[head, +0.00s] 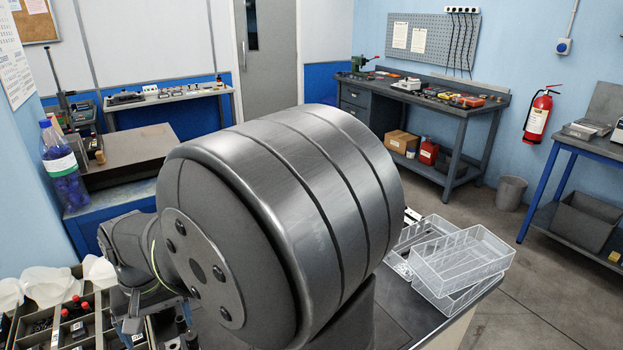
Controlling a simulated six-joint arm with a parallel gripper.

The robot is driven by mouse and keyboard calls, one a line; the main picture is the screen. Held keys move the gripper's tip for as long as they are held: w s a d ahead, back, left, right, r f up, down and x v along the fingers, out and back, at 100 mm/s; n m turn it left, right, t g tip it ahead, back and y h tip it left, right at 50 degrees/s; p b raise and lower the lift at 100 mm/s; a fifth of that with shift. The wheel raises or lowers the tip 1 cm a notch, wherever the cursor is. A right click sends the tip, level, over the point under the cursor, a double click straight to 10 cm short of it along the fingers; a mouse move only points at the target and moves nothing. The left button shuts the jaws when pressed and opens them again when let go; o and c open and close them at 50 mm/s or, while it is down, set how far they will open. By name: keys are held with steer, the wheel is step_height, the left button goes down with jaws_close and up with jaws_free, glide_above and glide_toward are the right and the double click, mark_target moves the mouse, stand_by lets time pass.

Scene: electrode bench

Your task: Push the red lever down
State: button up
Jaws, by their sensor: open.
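No red lever that I can make out shows on the near bench; my own large grey arm joint hides much of it. A small green device with a red handle (376,58) stands on the far workbench, too small to tell more. My gripper (158,330) seems to be at the lower left, partly hidden by the arm joint and cut by the bottom edge. It is open, and I see nothing held in it.
A divided tray (60,340) with red-capped items and white bags lies at lower left. A blue bottle (62,170) stands beyond it. Clear plastic bins (463,262) sit on the bench right of my arm. A fire extinguisher (538,114) hangs on the right wall.

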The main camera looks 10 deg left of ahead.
steer(key=c, duration=1.1)
steer(key=shift+a, duration=0.1)
steer(key=c, duration=0.3)
steer(key=shift+s+a+f+n, duration=0.15)
steer(key=shift+a+n, duration=0.15)
steer(key=shift+n, duration=0.2)
steer(key=c, duration=0.4)
steer(key=s+a+f+n+t+h, duration=0.1)
steer(key=s+a+n, duration=0.1)
steer(key=n, duration=0.3)
steer(key=s+a+f+n+t+h, duration=0.1)
steer(key=s+a+f+n+h, duration=0.1)
steer(key=a+n, duration=0.2)
steer(key=s+a+f+n+t+h, duration=0.1)
steer(key=s+a+n, duration=0.1)
steer(key=n, duration=0.3)
steer(key=shift+s+a+f+n+h, duration=0.3)
steer(key=shift+a+h, duration=0.1)
steer(key=shift+a, duration=0.1)
jaws_close()
steer(key=shift+s+a+n, duration=0.25)
steer(key=shift+n, duration=0.25)
steer(key=shift+f, duration=0.1)
